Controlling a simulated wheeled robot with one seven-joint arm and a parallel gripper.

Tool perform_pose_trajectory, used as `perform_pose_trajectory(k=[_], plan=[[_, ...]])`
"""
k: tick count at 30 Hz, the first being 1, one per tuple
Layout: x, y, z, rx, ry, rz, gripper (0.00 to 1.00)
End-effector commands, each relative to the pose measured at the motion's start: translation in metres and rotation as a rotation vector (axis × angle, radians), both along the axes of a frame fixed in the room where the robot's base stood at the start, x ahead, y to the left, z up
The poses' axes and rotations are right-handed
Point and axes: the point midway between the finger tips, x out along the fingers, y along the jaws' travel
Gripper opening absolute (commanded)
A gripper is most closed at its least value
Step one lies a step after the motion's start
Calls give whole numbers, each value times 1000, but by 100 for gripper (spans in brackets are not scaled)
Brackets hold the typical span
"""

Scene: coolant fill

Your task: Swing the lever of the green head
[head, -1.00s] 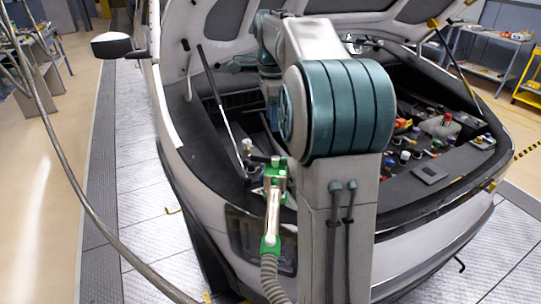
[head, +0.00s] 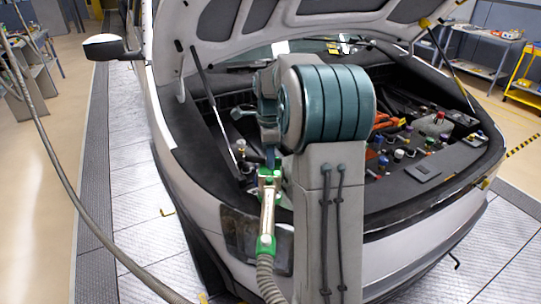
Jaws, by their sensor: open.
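The green head (head: 266,215), with a pale middle section, stands at the front left corner of the car's engine bay. A ribbed grey hose (head: 266,275) runs down from its lower end. My gripper (head: 270,163) is at the top of the green head, mostly hidden by my own arm; its jaws are open. Whether it touches the head cannot be told. The lever at the top of the head cannot be made out behind my gripper and arm.
The car's raised hood (head: 300,30) hangs over the engine bay. Several coloured caps (head: 400,154) stand in the bay to the right of my arm. A long hose (head: 75,190) curves across the left. A yellow cart (head: 522,75) is at the far right.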

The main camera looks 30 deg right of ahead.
Motion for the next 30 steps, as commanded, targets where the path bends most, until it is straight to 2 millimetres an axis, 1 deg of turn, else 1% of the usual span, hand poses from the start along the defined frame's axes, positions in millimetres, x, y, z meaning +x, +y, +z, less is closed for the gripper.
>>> perform_pose_trajectory(k=[4,12,13,14,15,17,18,25,30], plan=[[0,0,-8,0,-1,0,45],[0,0,-9,0,-1,0,45],[0,0,-9,0,-1,0,39],[0,0,-9,0,-1,1,31],[0,0,-9,0,-1,1,20],[0,0,-9,0,-1,1,3],[0,0,-9,0,-1,1,0],[0,0,-9,-1,-2,-11,0],[0,-2,-9,-1,-2,-66,0]])
